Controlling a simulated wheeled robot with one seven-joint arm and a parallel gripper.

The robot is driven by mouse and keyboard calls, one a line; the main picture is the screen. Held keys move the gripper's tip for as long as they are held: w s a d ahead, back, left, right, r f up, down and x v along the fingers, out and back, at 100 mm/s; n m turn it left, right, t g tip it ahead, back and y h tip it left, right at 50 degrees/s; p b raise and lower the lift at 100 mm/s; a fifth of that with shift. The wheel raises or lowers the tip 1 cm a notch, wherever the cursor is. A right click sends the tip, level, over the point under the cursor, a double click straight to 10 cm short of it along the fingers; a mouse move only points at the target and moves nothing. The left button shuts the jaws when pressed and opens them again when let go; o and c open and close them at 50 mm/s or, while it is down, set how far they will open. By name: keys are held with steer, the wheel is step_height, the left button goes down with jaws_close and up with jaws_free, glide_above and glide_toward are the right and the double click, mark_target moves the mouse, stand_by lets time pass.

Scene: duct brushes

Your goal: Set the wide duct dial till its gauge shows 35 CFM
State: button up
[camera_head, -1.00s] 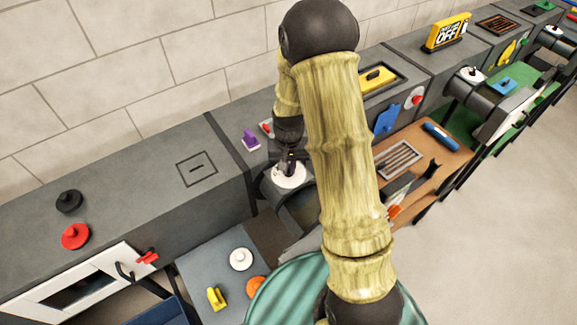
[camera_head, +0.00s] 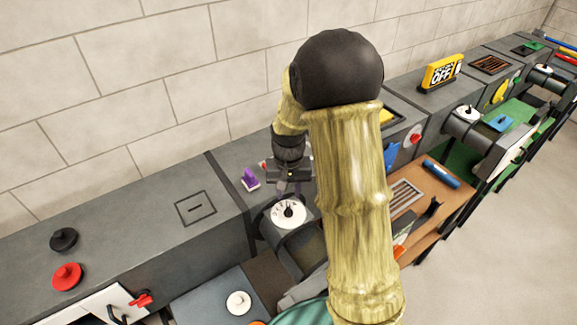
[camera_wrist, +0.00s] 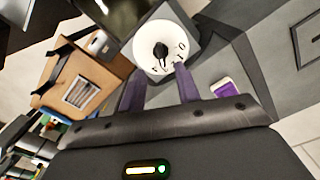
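A white dial (camera_head: 293,206) with dark marks and a black pointer knob sits on the rounded end of a dark grey duct; it also shows in the wrist view (camera_wrist: 177,33). I cannot read its marks or any CFM figure. My gripper (camera_head: 290,190) is just above and behind the dial, clear of the knob. In the wrist view its two purple-grey fingers (camera_wrist: 158,82) are apart with nothing between them. A second white dial (camera_head: 467,111) sits on another duct at the right. I cannot tell which duct is the wide one.
A purple piece (camera_head: 250,179) stands on the grey counter beside my gripper. A black knob (camera_head: 64,239) and a red knob (camera_head: 67,276) are at the left. A brown bench (camera_head: 450,182) with a blue cylinder (camera_head: 441,173) lies to the right.

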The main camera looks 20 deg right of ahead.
step_height(320, 180, up, 10)
steer(key=shift+b, duration=0.45)
steer(key=shift+s, duration=0.1)
steer(key=s+f+n+t, duration=0.1)
steer(key=s+f, duration=0.1)
steer(key=s, duration=0.5)
steer(key=s+f+n+t, duration=0.1)
steer(key=s+f, duration=0.1)
steer(key=s, duration=0.4)
steer(key=shift+s+f+t, duration=0.3)
steer(key=shift+s+f, duration=0.05)
steer(key=shift+s, duration=0.05)
steer(key=shift+w, duration=0.1)
steer(key=shift+s, duration=0.2)
steer(key=shift+w+a, duration=0.1)
steer(key=shift+w, duration=0.05)
stand_by(0.9)
